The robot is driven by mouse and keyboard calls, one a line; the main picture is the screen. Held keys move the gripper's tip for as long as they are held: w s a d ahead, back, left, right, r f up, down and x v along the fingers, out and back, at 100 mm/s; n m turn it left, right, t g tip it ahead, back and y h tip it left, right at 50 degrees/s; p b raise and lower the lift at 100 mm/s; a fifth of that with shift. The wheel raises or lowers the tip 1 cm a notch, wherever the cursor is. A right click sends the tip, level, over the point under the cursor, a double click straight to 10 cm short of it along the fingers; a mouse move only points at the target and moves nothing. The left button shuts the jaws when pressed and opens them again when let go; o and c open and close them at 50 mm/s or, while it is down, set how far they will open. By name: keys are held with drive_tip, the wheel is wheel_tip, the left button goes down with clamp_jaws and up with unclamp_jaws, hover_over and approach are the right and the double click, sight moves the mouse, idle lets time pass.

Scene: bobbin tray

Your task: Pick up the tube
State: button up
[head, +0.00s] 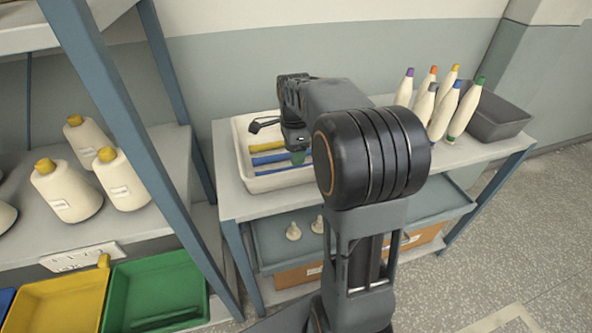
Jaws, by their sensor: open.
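A white tray (240,150) stands at the left end of the table. In it lie a yellow tube (268,147), a blue tube (270,158) below it and another blue tube (272,170) nearer the front. A small green piece (298,158) shows at the tray's right part, just under my gripper; I cannot tell its full shape. My gripper (296,149) points down over the right part of the tray and is open. My own arm hides its fingertips in part, and also the tray's right end. I cannot tell whether it touches anything.
Several white cones with coloured tips (442,110) stand at the table's right, beside a grey bin (496,115). Yellow (60,305) and green (160,290) bins sit below.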

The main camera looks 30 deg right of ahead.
drive_tip(key=shift+f, duration=2.9)
drive_tip(key=shift+c, duration=0.5)
clamp_jaws()
